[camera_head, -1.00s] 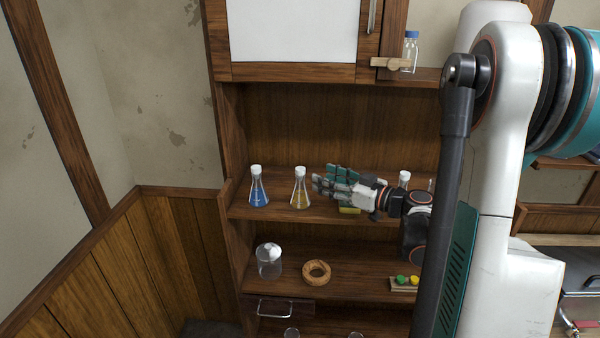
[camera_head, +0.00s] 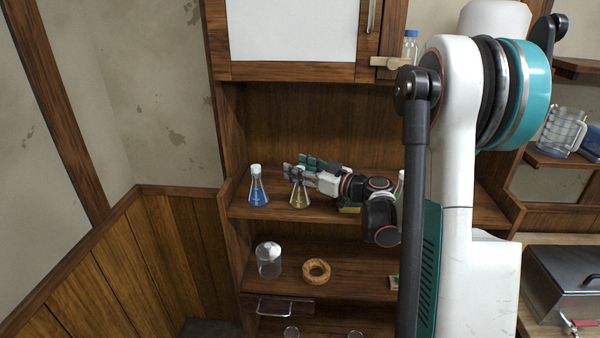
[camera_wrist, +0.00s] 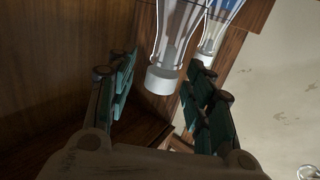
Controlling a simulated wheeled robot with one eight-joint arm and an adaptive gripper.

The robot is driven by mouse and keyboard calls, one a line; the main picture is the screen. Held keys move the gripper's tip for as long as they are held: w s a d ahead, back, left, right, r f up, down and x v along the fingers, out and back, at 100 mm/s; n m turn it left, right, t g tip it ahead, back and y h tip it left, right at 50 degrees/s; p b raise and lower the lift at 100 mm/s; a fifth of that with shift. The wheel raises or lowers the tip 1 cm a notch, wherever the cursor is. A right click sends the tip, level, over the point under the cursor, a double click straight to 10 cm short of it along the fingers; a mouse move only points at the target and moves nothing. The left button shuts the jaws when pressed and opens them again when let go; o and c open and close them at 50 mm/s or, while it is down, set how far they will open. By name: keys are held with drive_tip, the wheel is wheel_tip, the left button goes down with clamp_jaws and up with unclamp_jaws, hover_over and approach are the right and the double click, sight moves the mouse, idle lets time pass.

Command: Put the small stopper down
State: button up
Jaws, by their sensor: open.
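In the wrist view, a white cap (camera_wrist: 162,80) on a clear flask (camera_wrist: 176,35) lies between the open fingers, with no clear contact. In the head view my fingers cover this flask's top. A flask with blue liquid (camera_head: 258,190) and a white stopper (camera_head: 256,168) stands to the left. A green piece (camera_head: 393,282) shows on the lower shelf beside my arm. I cannot tell which piece is the small stopper.
A yellow block (camera_head: 349,209) lies on the upper shelf below my gripper. The lower shelf holds a clear jar (camera_head: 268,262) and a cork ring (camera_head: 316,271), with bare wood between them. The cabinet's left side wall (camera_head: 228,195) is close to the blue flask.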

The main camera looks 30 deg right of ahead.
drive_tip(key=shift+c, duration=0.3)
drive_tip(key=c, duration=0.9)
drive_tip(key=shift+o, duration=0.2)
